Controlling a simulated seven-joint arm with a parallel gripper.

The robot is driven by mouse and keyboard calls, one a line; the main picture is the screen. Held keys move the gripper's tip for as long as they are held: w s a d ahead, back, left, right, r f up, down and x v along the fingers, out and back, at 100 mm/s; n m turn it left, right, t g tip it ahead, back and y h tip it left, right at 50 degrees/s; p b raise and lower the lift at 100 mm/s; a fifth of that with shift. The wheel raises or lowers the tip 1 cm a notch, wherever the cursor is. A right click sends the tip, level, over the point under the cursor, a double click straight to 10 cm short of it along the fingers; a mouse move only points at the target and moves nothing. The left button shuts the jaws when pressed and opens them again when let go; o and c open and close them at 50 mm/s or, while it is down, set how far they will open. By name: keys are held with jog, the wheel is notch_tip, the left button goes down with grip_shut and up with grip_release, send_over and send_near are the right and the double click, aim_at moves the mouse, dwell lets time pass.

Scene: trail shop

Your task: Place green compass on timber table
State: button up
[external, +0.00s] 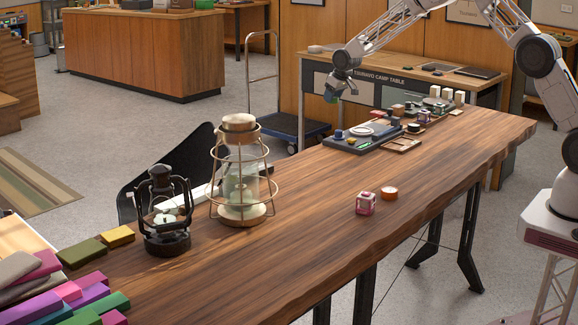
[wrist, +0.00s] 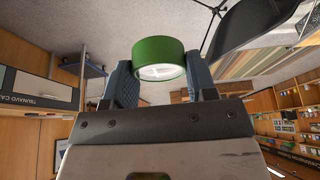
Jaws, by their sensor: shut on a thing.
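The green compass (wrist: 158,50) is a short round green case with a pale face, held between the two fingers of my gripper (wrist: 160,72) in the wrist view. In the external view my gripper (external: 337,86) is in the air beyond the far edge of the timber table (external: 300,255), above the level of its top. The compass shows there only as a small green-blue patch (external: 330,96) at the fingertips. The timber table is a long brown slab with a wavy front edge on black legs.
A brass lantern (external: 240,180) and a black lantern (external: 166,215) stand at the table's left. A pink item (external: 365,203) and an orange tin (external: 389,193) sit mid-table. Trays of small goods (external: 362,136) lie at the far end. The front middle is clear.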

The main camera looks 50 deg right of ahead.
jog(key=shift+s, duration=0.1)
dwell(0.3)
jog(key=shift+s+d+r, duration=0.1)
jog(key=shift+s+r, duration=0.05)
jog(key=shift+s, duration=0.3)
jog(key=shift+s+d+r, duration=0.1)
jog(key=shift+s+r, duration=0.05)
jog(key=shift+s, duration=0.25)
jog(key=s+d+r, duration=0.1)
jog(key=s, duration=1.2)
jog(key=s+d+r+n, duration=0.1)
jog(key=s+d, duration=0.1)
jog(key=s, duration=1.2)
jog(key=shift+s, duration=0.15)
jog(key=shift+r, duration=0.1)
jog(key=shift+f, duration=0.2)
jog(key=shift+f, duration=3.15)
jog(key=shift+f, duration=0.35)
jog(key=o, duration=1)
